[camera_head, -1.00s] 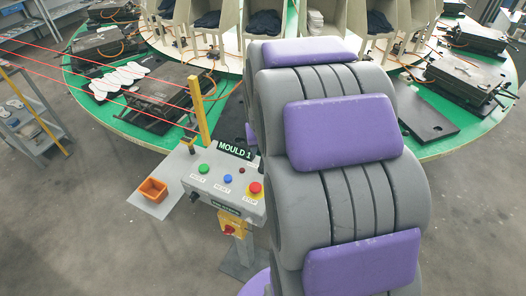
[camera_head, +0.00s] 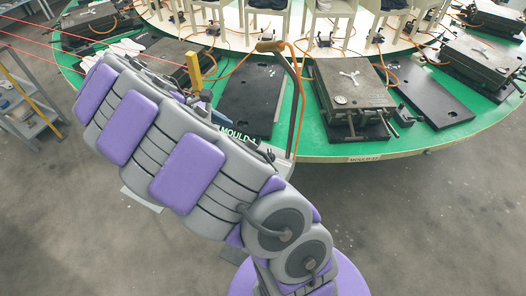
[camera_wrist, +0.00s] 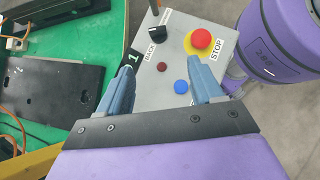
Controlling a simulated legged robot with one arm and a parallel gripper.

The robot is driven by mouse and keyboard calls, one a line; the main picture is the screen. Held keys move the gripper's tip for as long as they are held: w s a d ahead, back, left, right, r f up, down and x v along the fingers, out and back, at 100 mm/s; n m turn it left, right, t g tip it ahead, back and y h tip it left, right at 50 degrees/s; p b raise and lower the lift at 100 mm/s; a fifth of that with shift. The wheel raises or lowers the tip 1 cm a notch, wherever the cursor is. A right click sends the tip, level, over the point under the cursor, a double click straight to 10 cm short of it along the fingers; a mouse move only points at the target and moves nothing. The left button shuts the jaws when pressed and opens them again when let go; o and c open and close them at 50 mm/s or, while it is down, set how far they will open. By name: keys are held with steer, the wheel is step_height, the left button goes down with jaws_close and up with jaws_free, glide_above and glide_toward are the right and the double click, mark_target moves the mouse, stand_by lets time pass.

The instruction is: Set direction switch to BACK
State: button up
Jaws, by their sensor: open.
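The grey control panel (camera_wrist: 176,62) lies in front of my gripper in the wrist view. A black switch knob (camera_wrist: 154,43) stands near its upper edge, beside a label reading BACK. Which way the knob points is hard to tell. My gripper (camera_wrist: 160,66) is open and empty. Its two blue-grey fingers are spread over the panel, with the knob beyond the gap between the tips. No contact with the knob shows.
A red STOP button (camera_wrist: 201,38) on yellow sits right of the knob. A dark red button (camera_wrist: 162,67) and a blue button (camera_wrist: 181,86) lie between the fingers. The green carousel table (camera_head: 325,148) with black plates and moulds is behind. A yellow post (camera_head: 194,70) stands near the panel.

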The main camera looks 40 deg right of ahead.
steer(key=b, duration=0.2)
glide_toward(269, 152)
steer(key=shift+x, duration=1.1)
steer(key=x, duration=0.2)
steer(key=b+x, duration=0.1)
steer(key=x, duration=0.2)
steer(key=shift+s+a+f, duration=0.15)
steer(key=shift+s+f, duration=0.05)
steer(key=shift+f, duration=0.1)
steer(key=shift+s+d+f, duration=0.15)
steer(key=shift+d+f, duration=0.2)
steer(key=shift+d, duration=0.45)
steer(key=shift+a, duration=0.4)
steer(key=c, duration=1)
steer(key=shift+r, duration=0.15)
steer(key=shift+c, duration=0.3)
